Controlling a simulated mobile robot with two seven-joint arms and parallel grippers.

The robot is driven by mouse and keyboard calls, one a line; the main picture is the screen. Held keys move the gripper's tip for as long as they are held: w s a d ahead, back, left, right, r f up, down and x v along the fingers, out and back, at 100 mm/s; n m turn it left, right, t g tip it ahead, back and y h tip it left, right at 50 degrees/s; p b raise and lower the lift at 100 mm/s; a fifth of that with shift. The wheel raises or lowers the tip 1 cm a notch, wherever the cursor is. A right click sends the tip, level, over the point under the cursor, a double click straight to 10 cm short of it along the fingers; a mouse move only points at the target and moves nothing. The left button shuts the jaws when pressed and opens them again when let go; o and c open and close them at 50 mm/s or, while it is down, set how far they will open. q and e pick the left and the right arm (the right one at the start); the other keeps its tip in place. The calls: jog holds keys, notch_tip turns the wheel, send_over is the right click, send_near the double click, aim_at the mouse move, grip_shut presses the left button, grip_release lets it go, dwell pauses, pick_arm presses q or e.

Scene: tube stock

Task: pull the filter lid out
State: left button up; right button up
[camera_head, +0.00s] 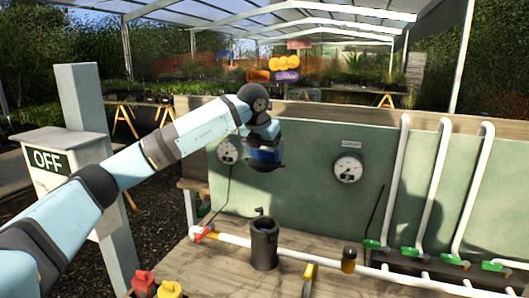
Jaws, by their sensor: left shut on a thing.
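The filter housing (264,250) is a dark upright cylinder on the wooden bench, in line with the white pipe. A small dark piece stands up at its back rim, and its top looks open. My left gripper (265,150) is in the air above the housing, in front of the green panel, clearly apart from it. It is shut on a dark, round piece, which looks like the filter lid (265,167). The fingertips are small and dark here, so the grip is hard to make out. My right gripper is not in view.
A white pipe with a red-handled valve (200,235) runs along the bench (225,270). A yellow handle (310,273) and a brass-coloured fitting (348,260) are right of the housing. Gauges (348,168) and white pipes with green valves (410,252) line the panel. An OFF box (50,160) stands left.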

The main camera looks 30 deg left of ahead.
aim_at(265, 150)
pick_arm(q)
jog(key=shift+r+p, duration=1.35)
jog(key=shift+r, duration=0.9)
